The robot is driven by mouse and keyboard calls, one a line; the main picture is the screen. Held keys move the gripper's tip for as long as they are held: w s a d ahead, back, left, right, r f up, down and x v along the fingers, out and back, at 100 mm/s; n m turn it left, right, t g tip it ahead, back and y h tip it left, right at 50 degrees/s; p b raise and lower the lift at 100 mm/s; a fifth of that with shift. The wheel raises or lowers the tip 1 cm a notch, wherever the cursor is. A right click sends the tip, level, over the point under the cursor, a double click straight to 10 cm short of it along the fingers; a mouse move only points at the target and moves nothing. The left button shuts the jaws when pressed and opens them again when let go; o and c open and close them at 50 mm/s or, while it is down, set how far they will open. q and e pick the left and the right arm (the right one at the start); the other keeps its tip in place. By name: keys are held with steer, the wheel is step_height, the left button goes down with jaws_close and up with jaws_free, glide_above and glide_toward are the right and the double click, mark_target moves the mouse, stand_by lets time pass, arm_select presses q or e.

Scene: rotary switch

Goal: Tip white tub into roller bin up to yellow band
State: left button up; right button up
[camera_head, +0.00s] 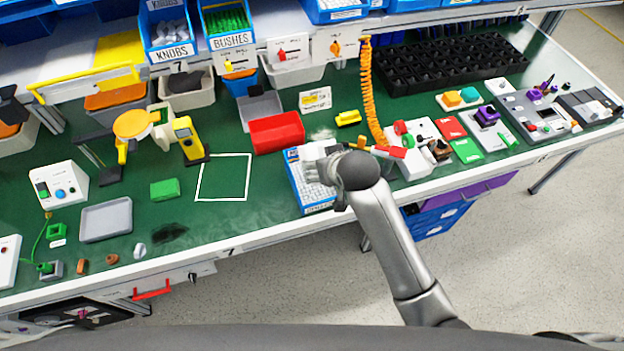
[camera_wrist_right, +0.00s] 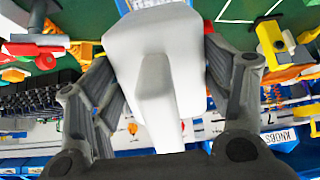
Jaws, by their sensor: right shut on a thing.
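My right gripper (camera_head: 338,172) is over the front middle of the bench, shut on a white tub (camera_wrist_right: 148,85). The tub fills the middle of the right wrist view between the two fingers (camera_wrist_right: 160,78). In the head view only a pale part of it shows beside my wrist (camera_head: 316,151); its mouth and contents are hidden, and I cannot tell its tilt. A blue bin (camera_head: 297,180) with many small white pieces sits just below and left of the gripper, partly covered by it. No yellow band can be made out on it. My left gripper is out of view.
A red box (camera_head: 277,132) stands behind the bin, and a coiled orange hose (camera_head: 367,90) hangs to its right. Red and white parts (camera_head: 402,150) lie close right of my gripper. A white-outlined square (camera_head: 223,178) on the green mat to the left is empty.

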steer(key=shift+w+r, duration=0.1)
steer(key=shift+r, duration=0.1)
steer(key=shift+w+a+r+g, duration=0.15)
steer(key=shift+w+r+g, duration=0.15)
steer(key=shift+r+g, duration=0.15)
stand_by(0.8)
steer(key=shift+w+r+g, duration=0.1)
steer(key=shift+r+g, duration=0.1)
steer(key=shift+g, duration=0.05)
steer(key=shift+r, duration=0.1)
stand_by(0.4)
steer(key=shift+w+a+r+h, duration=0.1)
steer(key=shift+w+r+h, duration=0.1)
steer(key=shift+h, duration=0.1)
stand_by(1.0)
